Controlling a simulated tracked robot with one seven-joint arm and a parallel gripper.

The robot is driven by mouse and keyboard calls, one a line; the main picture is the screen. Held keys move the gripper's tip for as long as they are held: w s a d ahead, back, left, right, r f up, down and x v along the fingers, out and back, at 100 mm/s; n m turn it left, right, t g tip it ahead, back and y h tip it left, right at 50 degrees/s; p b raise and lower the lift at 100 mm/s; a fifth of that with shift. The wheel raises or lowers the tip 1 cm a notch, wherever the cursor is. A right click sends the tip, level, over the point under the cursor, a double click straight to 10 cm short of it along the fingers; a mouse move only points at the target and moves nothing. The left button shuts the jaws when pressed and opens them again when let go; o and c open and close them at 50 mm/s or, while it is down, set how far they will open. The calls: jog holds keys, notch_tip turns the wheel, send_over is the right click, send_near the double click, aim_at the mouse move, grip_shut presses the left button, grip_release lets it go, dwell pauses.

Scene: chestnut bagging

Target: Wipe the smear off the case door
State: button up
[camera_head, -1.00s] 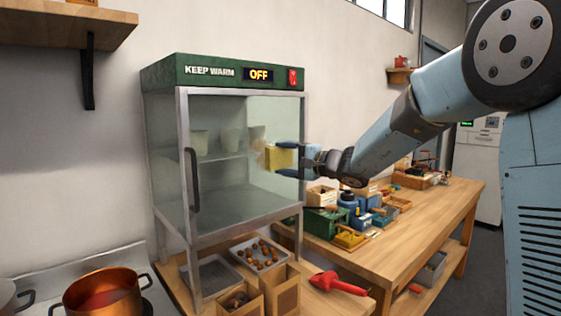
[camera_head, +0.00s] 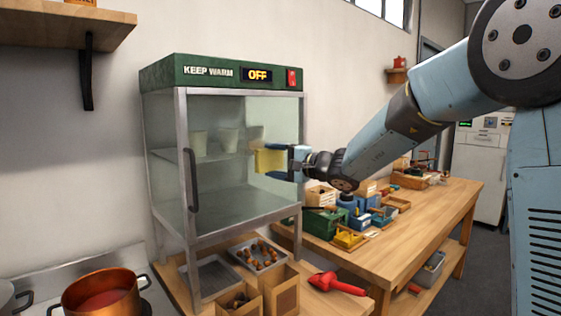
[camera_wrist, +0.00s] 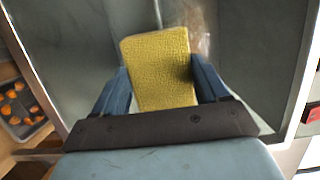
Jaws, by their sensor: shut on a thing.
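The glass case door (camera_head: 225,190) is closed on the front of the keep-warm case. My gripper (camera_head: 284,161) is shut on a yellow sponge (camera_head: 268,160), held at the right part of the door, at mid-height. The sponge also shows between the blue fingers in the wrist view (camera_wrist: 158,70). A faint brownish smear (camera_wrist: 203,44) shows on the glass beside the sponge's upper right in the wrist view. In the head view the sponge largely covers that area. I cannot tell whether the sponge touches the glass.
The case's green top (camera_head: 220,72) reads OFF, and the door handle (camera_head: 192,180) is at the left. A copper pot (camera_head: 100,290) stands at lower left. Bins crowd the bench at right.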

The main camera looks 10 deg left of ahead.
aim_at(260, 153)
jog(key=shift+s+a, duration=0.15)
jog(key=shift+s+a, duration=1.3)
jog(key=shift+s, duration=0.15)
jog(key=shift+s+a, duration=1.25)
jog(key=shift+s, duration=0.15)
jog(key=shift+r, duration=1.35)
jog(key=shift+w+d+f, duration=0.15)
jog(key=shift+w+d, duration=1.35)
jog(key=w+d, duration=0.5)
jog(key=w, duration=0.1)
jog(key=shift+s+a, duration=2.05)
jog(key=shift+s, duration=0.25)
jog(key=shift+s+a, duration=2)
jog(key=shift+s, duration=0.25)
